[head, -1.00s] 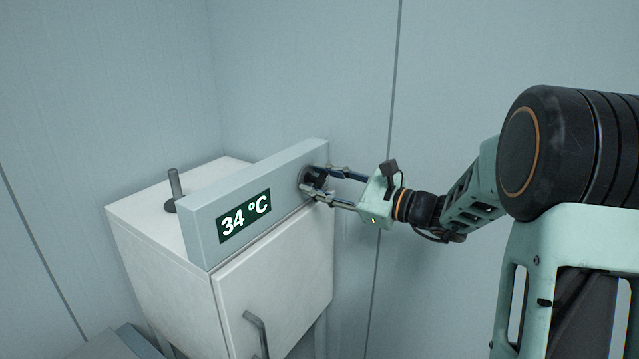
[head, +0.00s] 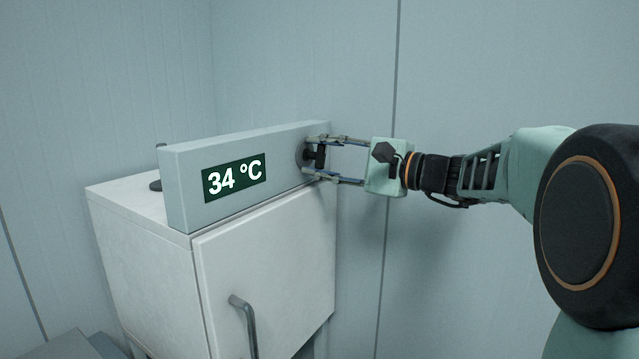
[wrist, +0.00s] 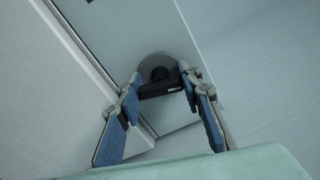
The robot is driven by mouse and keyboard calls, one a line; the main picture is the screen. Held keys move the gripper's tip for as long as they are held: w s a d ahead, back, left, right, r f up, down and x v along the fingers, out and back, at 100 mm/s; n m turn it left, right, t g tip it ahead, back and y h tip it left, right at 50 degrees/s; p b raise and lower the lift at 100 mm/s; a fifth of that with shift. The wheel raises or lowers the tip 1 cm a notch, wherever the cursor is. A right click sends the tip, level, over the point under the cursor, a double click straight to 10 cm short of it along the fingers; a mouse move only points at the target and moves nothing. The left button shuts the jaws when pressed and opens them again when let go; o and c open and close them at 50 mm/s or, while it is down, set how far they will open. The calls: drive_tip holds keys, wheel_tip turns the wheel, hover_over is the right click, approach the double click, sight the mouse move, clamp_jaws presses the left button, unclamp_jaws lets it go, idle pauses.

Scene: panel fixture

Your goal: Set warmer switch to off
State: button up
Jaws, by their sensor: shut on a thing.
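The warmer switch is a dark knob (head: 320,157) on a round base at the right end of the grey panel (head: 182,205). In the wrist view the knob (wrist: 160,88) is a black bar standing out from a grey disc. My gripper (head: 316,158) reaches it from the right, one finger above and one below in the head view. In the wrist view my gripper (wrist: 158,84) has its blue-padded fingertips at the two ends of the bar, shut on it. I see no off marking, so the switch's setting cannot be read.
A green display (head: 234,178) on the panel reads 34 °C. The panel sits on a white cabinet (head: 135,255) with a closed door and a grey handle (head: 246,325). Plain walls stand behind; the space right of the cabinet is free.

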drive_tip(key=shift+f+n+b, duration=0.2)
drive_tip(key=shift+n+b, duration=1.3)
drive_tip(key=shift+b, duration=0.55)
drive_tip(key=shift+r, duration=0.1)
drive_tip(key=o, duration=1.2)
drive_tip(key=v, duration=1.2)
